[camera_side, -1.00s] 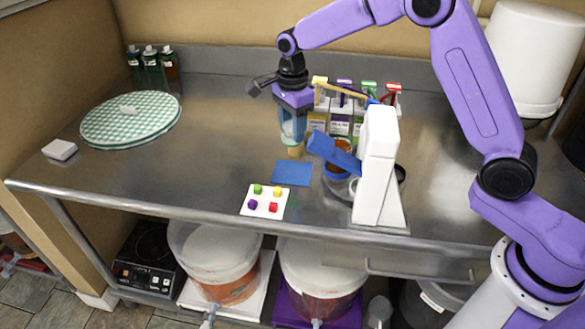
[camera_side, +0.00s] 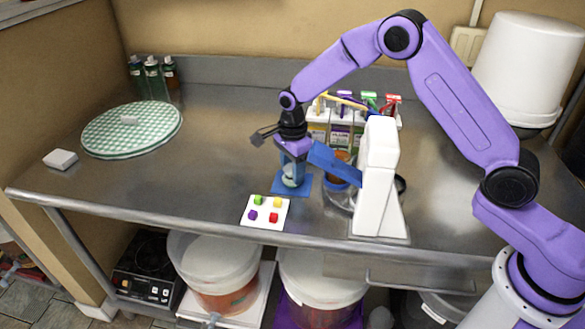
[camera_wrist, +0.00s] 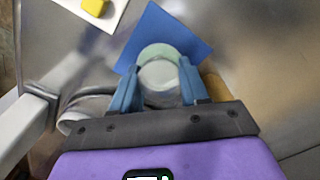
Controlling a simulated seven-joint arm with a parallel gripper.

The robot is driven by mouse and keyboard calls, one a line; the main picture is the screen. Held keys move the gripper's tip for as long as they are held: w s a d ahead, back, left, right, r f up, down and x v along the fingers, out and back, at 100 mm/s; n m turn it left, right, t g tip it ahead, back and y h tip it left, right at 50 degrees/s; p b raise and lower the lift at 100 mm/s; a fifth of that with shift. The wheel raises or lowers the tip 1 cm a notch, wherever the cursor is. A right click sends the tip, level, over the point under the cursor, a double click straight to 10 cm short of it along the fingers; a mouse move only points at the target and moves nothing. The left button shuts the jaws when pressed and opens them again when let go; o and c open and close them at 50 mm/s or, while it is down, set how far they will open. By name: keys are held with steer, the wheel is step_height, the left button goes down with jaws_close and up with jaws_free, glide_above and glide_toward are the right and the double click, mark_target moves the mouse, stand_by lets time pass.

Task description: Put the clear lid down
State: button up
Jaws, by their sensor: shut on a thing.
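My gripper (camera_side: 293,165) has its blue fingers shut on the clear lid (camera_side: 291,182), a small pale, see-through round piece. In the side view it is low over the blue square mat (camera_side: 304,188), partly hidden by the fingers. In the wrist view the lid (camera_wrist: 160,82) sits between the two fingers of my gripper (camera_wrist: 157,88), with the blue mat (camera_wrist: 160,28) beneath and beyond it. I cannot tell whether the lid touches the mat.
A white card with colored cubes (camera_side: 265,212) lies just in front of the mat. A white stand (camera_side: 378,180) with a blue arm (camera_side: 334,163) is close on the right.

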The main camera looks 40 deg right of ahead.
steer(key=shift+f, duration=0.15)
steer(key=o, duration=1)
steer(key=shift+o, duration=0.2)
step_height(320, 180, up, 12)
steer(key=shift+r, duration=0.2)
